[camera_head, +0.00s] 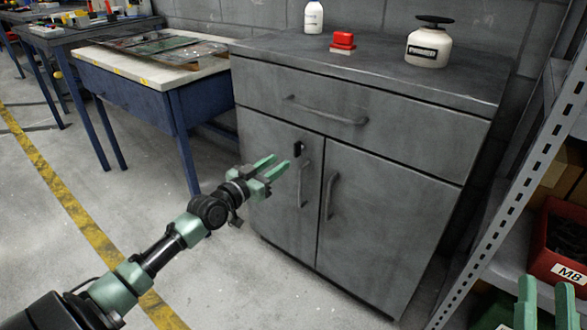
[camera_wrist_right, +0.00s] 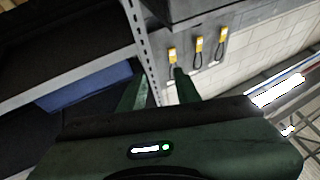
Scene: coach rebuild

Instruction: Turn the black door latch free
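The black door latch (camera_head: 298,149) is small and sits on the upper part of the grey cabinet's left door (camera_head: 270,185), beside that door's handle (camera_head: 304,185). My left gripper (camera_head: 276,166) is open and empty, its green fingers pointing towards the latch from the lower left. The fingertips look a little apart from the latch, though the exact depth is hard to tell. My right gripper (camera_head: 545,287) is at the lower right corner; its two fingers stand apart and hold nothing, as the right wrist view (camera_wrist_right: 160,85) also shows.
A metal shelf rack (camera_head: 520,180) with a red bin (camera_head: 555,265) stands at the right. A blue-legged table (camera_head: 135,75) is at the left. Floor before the cabinet is clear.

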